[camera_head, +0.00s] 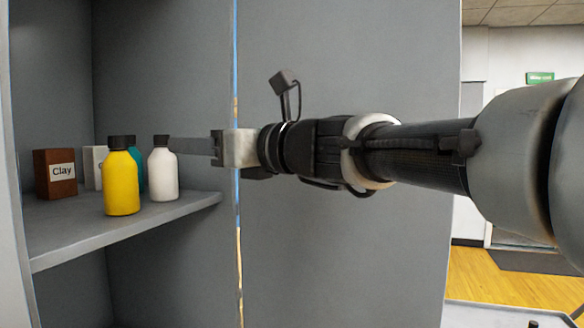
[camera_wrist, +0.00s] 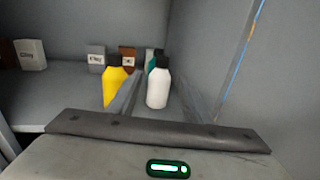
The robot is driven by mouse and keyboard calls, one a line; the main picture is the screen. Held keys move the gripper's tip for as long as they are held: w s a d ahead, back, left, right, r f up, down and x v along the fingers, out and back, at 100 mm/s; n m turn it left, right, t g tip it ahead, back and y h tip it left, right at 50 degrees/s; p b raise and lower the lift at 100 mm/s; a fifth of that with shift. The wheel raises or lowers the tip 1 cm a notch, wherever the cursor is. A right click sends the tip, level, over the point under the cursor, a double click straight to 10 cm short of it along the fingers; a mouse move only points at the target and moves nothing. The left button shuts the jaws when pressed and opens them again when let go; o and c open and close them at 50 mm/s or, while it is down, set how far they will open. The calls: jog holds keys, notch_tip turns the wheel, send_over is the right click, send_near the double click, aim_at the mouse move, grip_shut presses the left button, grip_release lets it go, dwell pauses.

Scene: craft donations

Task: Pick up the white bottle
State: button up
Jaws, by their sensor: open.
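The white bottle (camera_head: 163,176) with a dark cap stands upright on the grey shelf (camera_head: 190,207), near its right end. In the wrist view the white bottle (camera_wrist: 158,90) stands ahead of my palm, between the lines of my two fingers. My gripper (camera_head: 178,146) reaches in from the right at about the height of the bottle's cap. In the wrist view my gripper (camera_wrist: 160,82) is open, with one finger on each side of the bottle. I cannot tell whether a finger touches it.
A yellow bottle (camera_head: 122,188) stands close left of the white one. A teal bottle (camera_head: 138,158) is partly hidden behind them. A brown clay box (camera_head: 55,173) and a pale box (camera_head: 93,166) stand further left. A grey cabinet panel (camera_head: 340,240) is beside my arm.

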aim_at(166, 144)
jog(key=p+x, duration=0.1)
jog(key=x, duration=1.1)
jog(key=shift+w+d, duration=0.1)
jog(key=shift+w, duration=0.15)
grip_shut()
